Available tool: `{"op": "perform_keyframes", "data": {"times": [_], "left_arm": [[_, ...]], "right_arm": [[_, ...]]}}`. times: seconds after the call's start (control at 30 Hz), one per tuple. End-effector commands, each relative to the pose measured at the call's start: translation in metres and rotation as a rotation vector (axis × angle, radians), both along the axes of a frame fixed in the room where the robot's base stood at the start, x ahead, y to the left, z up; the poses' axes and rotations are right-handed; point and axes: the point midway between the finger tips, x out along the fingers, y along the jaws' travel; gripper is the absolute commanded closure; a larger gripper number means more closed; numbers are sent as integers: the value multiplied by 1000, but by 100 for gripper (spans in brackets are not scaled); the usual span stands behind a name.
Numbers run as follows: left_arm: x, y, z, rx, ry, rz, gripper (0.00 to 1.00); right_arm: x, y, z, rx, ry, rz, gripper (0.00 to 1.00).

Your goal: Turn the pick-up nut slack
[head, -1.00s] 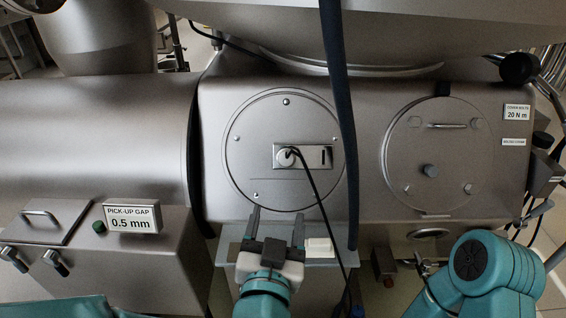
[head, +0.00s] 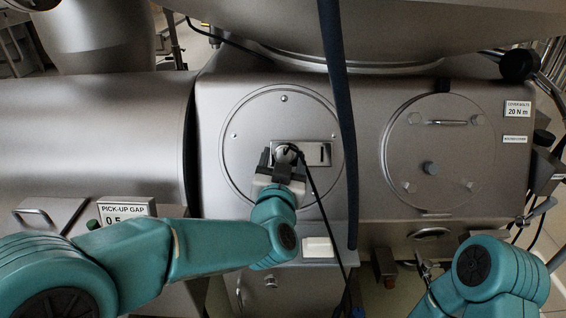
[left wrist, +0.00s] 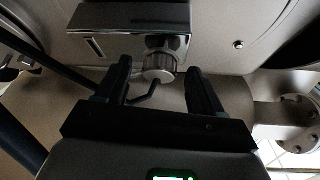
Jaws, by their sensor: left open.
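The pick-up nut (left wrist: 160,62) is a knurled round knob on the pick-up block (left wrist: 130,30), with a dark cable leading from it. In the head view the block (head: 316,154) sits on the round cover, and the nut is largely hidden by my gripper. My left gripper (head: 283,155) is open, its fingers pointing at the nut. In the left wrist view the nut shows between the two fingertips of the gripper (left wrist: 159,72), with a gap on each side. My right arm shows at the lower right, but its gripper cannot be made out.
A dark hose (head: 338,130) hangs just right of the block. A bolted round cover (head: 440,155) is to the right. The pick-up gap sign (head: 122,211) is partly behind my left arm. A small shelf with a white block (head: 317,247) lies below.

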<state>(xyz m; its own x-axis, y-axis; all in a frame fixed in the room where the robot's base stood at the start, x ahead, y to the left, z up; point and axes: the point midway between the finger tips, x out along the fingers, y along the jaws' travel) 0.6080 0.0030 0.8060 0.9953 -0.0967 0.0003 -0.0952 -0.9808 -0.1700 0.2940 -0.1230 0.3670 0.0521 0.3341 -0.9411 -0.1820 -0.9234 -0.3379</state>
Motion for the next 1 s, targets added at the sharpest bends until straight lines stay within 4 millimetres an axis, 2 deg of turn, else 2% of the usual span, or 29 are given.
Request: {"op": "perform_keyframes", "data": {"times": [0.13,0.17,0.3,0.33,0.67,1.0], "left_arm": [[0,0,0,0,0,0,33],[0,0,0,0,0,0,36],[0,0,0,0,0,0,82],[0,0,0,0,0,0,88],[-1,1,1,31,1,-17,88],[0,4,3,224,2,-124,88]], "right_arm": [[0,0,0,0,0,0,57],[0,0,0,0,0,0,57],[0,0,0,0,0,0,57],[0,0,0,0,0,0,57],[0,0,3,0,0,2,57],[-3,3,17,2,5,12,57]]}}
